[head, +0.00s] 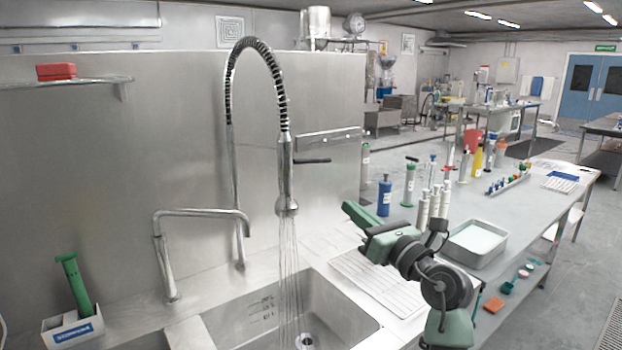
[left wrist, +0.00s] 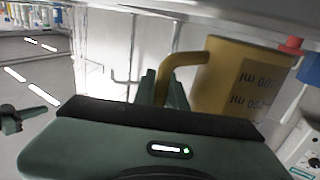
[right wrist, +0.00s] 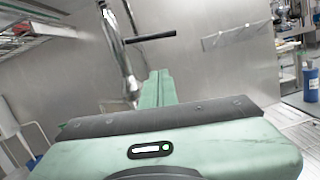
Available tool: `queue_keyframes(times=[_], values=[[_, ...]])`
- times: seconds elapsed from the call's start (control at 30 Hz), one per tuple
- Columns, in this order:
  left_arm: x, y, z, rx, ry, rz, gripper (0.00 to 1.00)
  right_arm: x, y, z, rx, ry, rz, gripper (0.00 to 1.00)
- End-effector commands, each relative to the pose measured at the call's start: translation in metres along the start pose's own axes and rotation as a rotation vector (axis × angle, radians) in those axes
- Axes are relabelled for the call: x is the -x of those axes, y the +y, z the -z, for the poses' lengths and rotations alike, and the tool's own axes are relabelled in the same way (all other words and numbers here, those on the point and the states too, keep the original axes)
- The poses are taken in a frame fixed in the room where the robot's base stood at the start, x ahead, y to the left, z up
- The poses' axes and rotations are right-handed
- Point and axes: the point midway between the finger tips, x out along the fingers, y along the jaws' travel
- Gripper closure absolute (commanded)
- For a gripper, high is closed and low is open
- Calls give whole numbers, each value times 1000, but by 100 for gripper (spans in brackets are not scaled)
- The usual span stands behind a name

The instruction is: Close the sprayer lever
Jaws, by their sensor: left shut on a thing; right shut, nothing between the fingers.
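The sprayer (head: 285,172) hangs from a coiled spring hose over the sink, and water streams from its head. Its dark lever (head: 312,160) sticks out to the right, roughly level. The lever also shows in the right wrist view (right wrist: 150,38), beyond my fingertips. My right gripper (head: 352,212) is shut and empty, to the lower right of the sprayer and apart from it; its shut fingers (right wrist: 156,76) point towards the sprayer. My left gripper (left wrist: 162,88) is shut on the handle of a yellow measuring jug (left wrist: 232,78). It is outside the head view.
The sink (head: 285,310) lies below the sprayer. A bent metal tap (head: 200,212) stands left of it. A blue bottle (head: 384,196) and a grey tray (head: 475,244) stand on the counter at right. A green tool in a white holder (head: 72,328) is at lower left.

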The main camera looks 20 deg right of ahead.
Motion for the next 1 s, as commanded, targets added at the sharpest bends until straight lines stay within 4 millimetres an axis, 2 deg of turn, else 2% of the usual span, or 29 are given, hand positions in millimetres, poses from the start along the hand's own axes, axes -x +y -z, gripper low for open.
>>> queue_keyframes(times=[0.43,0.5,0.7,1.0], values=[[0,0,28,0,1,0,100,-93,3,-5,-8,-1,-5,100],[0,0,35,0,1,0,100,-100,3,-16,-6,-2,-4,100],[0,0,42,0,1,0,100,-113,2,-28,-6,-1,-3,100],[0,0,42,0,1,0,100,-116,1,-28,-6,0,-3,100]])
